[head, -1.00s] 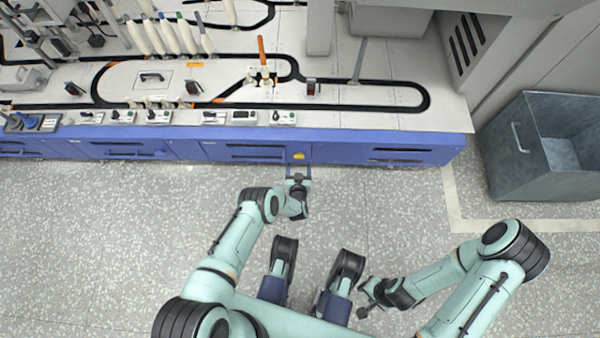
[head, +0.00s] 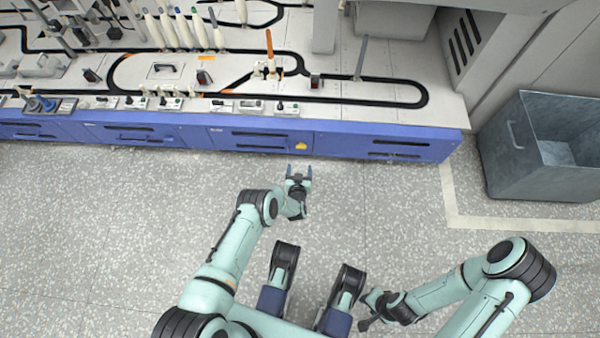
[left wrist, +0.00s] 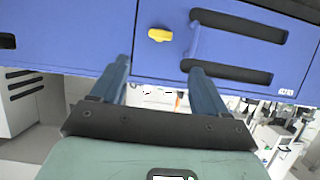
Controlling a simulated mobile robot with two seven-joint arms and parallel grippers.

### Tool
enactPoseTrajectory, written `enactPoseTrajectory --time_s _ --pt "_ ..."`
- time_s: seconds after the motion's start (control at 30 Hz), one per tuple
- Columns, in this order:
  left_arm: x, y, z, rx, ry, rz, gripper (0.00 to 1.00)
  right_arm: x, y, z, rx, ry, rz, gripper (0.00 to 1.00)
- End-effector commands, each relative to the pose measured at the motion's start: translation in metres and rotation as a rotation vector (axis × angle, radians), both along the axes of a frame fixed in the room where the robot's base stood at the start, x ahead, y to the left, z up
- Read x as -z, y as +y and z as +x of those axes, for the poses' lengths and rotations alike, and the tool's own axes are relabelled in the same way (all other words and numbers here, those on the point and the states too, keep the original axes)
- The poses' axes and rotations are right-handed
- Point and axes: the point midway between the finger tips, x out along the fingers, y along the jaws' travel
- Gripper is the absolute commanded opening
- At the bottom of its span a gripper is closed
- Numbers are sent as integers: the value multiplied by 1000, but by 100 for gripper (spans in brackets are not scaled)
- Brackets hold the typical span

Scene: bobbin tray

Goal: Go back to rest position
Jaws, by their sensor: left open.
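My left gripper (head: 299,172) is open and empty in front of the blue front of the machine (head: 250,138), over the floor. In the left wrist view its two blue fingers (left wrist: 158,85) stand apart with nothing between them, and the blue panel with a yellow latch (left wrist: 160,35) fills the space beyond. My right gripper (head: 366,312) hangs low over the floor at the lower right, near my base. It is dark and small, and its finger opening is unclear.
The machine's white top carries a black oval track (head: 390,103), several bobbins (head: 180,30) and an orange-tipped bobbin (head: 269,50). A grey open bin (head: 510,165) stands on the floor at the right. The speckled floor (head: 120,220) left of my arms is clear.

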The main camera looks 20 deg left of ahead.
Motion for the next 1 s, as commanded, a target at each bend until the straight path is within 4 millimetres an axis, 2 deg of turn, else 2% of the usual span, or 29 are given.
enactPoseTrajectory --time_s 0.73,0.87,0.97,1.0 --pt "-4 0 -1 4 9 -6 74 -3 0 0 -5 -3 0 43" --pt "-27 -1 -15 23 61 -51 74 -26 0 0 -35 -20 3 43" --pt "-65 -5 -35 48 139 -121 74 -62 0 2 -81 -48 7 43" --pt "-84 -7 -45 60 176 -154 74 -78 1 4 -103 -62 9 43"
